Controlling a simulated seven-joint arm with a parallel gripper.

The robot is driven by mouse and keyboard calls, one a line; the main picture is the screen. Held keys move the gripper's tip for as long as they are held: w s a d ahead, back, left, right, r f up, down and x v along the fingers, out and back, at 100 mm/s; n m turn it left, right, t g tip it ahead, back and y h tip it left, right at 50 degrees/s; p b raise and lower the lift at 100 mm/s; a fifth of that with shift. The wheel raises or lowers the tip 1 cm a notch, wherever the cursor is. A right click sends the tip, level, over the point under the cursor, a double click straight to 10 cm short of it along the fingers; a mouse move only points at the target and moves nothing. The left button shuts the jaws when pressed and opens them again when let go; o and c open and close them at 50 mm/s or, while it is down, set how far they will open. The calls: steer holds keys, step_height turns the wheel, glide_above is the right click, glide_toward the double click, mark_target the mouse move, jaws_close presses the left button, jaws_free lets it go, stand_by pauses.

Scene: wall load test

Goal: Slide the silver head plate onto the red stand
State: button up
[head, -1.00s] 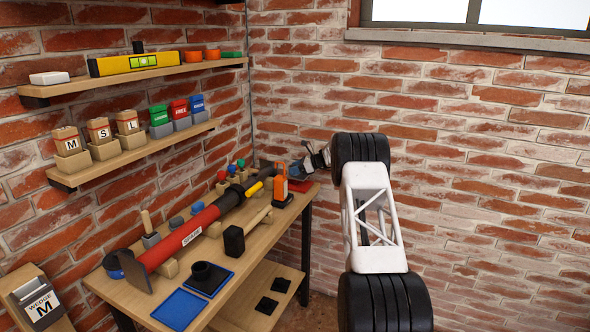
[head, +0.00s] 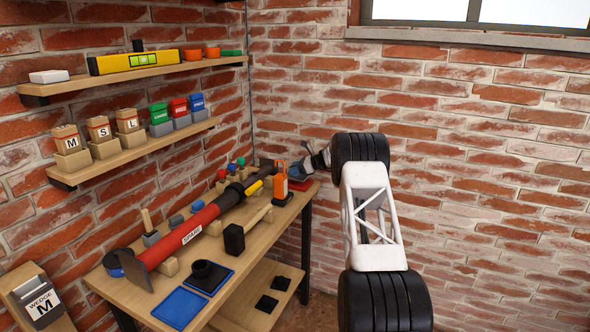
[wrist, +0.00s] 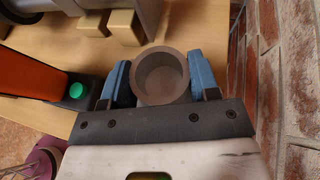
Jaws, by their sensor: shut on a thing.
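My gripper (wrist: 160,88) has blue fingers, shut on a grey round hollow socket (wrist: 162,68). The socket's open end faces the wrist camera; I cannot tell whether a silver plate is attached behind it. In the head view my gripper (head: 299,171) is at the far right end of the workbench, behind an orange block. What it holds is mostly hidden there. A small red piece (head: 301,187) shows low beside the gripper at the bench's far end; it may be the red stand, but most of it is hidden.
The workbench (head: 218,262) carries a long red tube (head: 192,231) marked SPARE, a black block (head: 234,240), the orange block (head: 281,185) and a blue tray (head: 180,308). Brick walls close the corner behind. Shelves (head: 150,145) hang above the bench. The wall is near the gripper's right in the wrist view.

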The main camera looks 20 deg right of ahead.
steer(key=shift+f, duration=0.15)
stand_by(0.3)
steer(key=o, duration=1.5)
steer(key=shift+f, duration=0.1)
steer(key=shift+o, duration=0.2)
step_height(320, 180, up, 8)
stand_by(0.5)
